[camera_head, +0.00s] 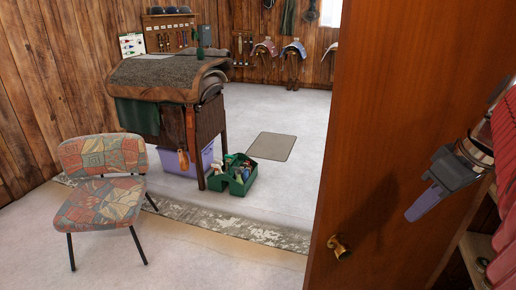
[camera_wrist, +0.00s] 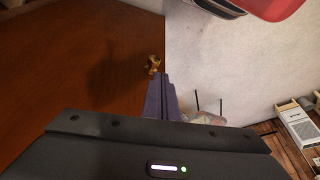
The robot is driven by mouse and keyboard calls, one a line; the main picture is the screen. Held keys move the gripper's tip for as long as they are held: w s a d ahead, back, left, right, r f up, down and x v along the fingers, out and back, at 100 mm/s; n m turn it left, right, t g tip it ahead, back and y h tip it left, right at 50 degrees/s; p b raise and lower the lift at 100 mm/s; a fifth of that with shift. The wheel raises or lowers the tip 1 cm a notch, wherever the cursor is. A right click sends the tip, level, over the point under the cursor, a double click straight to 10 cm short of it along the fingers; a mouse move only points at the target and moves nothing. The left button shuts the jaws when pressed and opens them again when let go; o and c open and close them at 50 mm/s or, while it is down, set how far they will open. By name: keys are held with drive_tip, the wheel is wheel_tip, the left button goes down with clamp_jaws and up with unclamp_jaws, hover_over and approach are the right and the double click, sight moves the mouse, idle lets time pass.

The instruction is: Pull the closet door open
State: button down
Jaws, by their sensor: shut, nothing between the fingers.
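The closet door (camera_head: 395,110) is a tall reddish-brown wooden panel standing across the right of the head view. It fills the left of the wrist view (camera_wrist: 70,70). A brass knob (camera_head: 339,247) sits low near its left edge and shows just beyond my fingertips in the wrist view (camera_wrist: 154,63). My gripper (camera_head: 413,215) is in front of the door, to the right of and above the knob in the head view. Its fingers are together and empty (camera_wrist: 158,77). It appears apart from the knob; the exact gap is hard to judge.
Wooden shelves (camera_head: 482,247) show past the door's right edge. A patterned chair (camera_head: 103,205) stands at left. A saddle-topped stand (camera_head: 165,80) and a green tool tote (camera_head: 233,178) are farther back. Pale floor (camera_head: 210,262) between chair and door is clear.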

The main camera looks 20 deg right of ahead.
drive_tip(key=shift+s+d+r+t, duration=0.2)
drive_tip(key=shift+d+r, duration=0.25)
drive_tip(key=shift+r, duration=0.2)
drive_tip(key=shift+s+d+r+t, duration=0.15)
drive_tip(key=shift+d+r, duration=0.25)
drive_tip(key=shift+r, duration=0.2)
drive_tip(key=shift+f, duration=0.15)
drive_tip(key=w+a+f, duration=0.1)
drive_tip(key=w+f, duration=0.6)
drive_tip(key=f, duration=0.2)
drive_tip(key=shift+w+a, duration=0.2)
drive_tip(key=shift+w, duration=0.1)
